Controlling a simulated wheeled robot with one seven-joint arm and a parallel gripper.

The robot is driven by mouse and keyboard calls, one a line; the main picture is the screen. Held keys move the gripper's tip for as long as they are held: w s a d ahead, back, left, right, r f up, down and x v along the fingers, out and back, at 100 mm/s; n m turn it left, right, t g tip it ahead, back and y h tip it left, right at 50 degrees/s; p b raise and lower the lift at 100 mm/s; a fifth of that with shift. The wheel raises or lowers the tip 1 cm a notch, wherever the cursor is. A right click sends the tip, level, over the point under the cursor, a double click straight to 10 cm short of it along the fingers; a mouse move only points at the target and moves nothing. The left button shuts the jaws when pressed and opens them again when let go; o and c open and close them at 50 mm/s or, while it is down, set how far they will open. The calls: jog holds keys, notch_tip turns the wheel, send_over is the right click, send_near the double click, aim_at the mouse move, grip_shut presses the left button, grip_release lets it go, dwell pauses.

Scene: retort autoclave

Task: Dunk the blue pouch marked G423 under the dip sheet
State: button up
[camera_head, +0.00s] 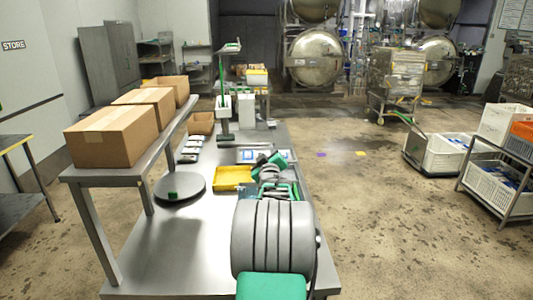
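My arm reaches forward over the steel table from the bottom of the head view, and its own links cover much of what lies ahead. My gripper (264,168) is at the far end of the arm, small and partly hidden. I cannot tell whether its fingers are open or shut, or whether they hold anything. Just beyond it lies a flat pale tray or sheet (241,158) with blue patches on it. I cannot read any marking, so pouch G423 cannot be picked out. The dip sheet cannot be made out for certain. A yellow tray (232,178) is left of the gripper.
A round dark disc (180,188) with a small green block is on the table's left. A green-and-grey stand (223,95) rises behind. Cardboard boxes (112,136) line a raised shelf at left. White crates (447,154) stand at right. Open floor lies right of the table.

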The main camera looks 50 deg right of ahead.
jog(key=shift+c, duration=0.4)
grip_shut()
jog(key=c, duration=0.6)
grip_release()
jog(key=shift+c, duration=0.2)
jog(key=o, duration=0.7)
jog(key=b+v, duration=0.2)
jog(key=v, duration=0.6)
jog(key=shift+c, duration=0.3)
